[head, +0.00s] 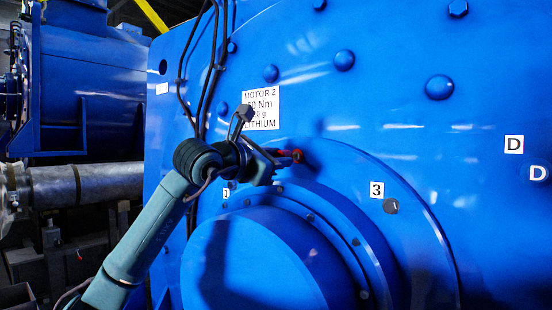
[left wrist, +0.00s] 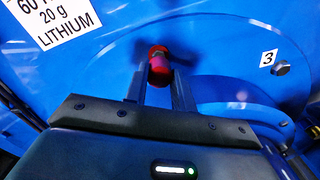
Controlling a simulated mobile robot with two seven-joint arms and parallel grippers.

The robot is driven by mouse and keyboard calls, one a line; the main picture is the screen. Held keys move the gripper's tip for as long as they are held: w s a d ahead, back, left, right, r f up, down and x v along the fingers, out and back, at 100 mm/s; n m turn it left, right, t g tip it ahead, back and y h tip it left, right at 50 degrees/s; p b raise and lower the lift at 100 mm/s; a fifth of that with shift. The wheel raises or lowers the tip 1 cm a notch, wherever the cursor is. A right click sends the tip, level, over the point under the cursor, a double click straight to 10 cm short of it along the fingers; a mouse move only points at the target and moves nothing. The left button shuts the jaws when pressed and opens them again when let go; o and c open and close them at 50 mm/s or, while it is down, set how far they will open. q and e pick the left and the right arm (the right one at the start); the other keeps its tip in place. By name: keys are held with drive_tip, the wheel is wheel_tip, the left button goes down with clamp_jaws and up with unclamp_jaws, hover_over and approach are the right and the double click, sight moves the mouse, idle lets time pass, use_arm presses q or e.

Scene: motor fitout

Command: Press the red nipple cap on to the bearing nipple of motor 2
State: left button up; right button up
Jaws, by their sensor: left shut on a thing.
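The red nipple cap (head: 297,155) is at the tip of my left gripper (head: 284,158) in the head view, close to the blue face of motor 2 (head: 330,110). In the left wrist view the red cap (left wrist: 158,62) sits between the two fingertips of my left gripper (left wrist: 160,80), which is shut on it. The bearing nipple is not clearly visible; the cap and fingers may hide it. I cannot tell whether the cap touches it. My right gripper is not in view.
A white label (head: 261,108) reads MOTOR 2. Black cables (head: 205,70) run down at the left. Bolt heads stand out from the motor face.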

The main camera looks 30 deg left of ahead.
use_arm(q)
drive_tip(key=shift+w+d+p, duration=0.1)
drive_tip(key=shift+w+p, duration=0.75)
drive_tip(key=shift+w, duration=0.75)
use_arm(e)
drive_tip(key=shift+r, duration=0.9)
use_arm(q)
drive_tip(key=o, duration=1)
drive_tip(key=shift+o, duration=0.2)
drive_tip(key=shift+s, duration=0.15)
drive_tip(key=s+a+b, duration=0.1)
drive_tip(key=s+b, duration=0.2)
drive_tip(key=s, duration=0.9)
drive_tip(key=shift+s+a, duration=0.15)
drive_tip(key=shift+s, duration=0.25)
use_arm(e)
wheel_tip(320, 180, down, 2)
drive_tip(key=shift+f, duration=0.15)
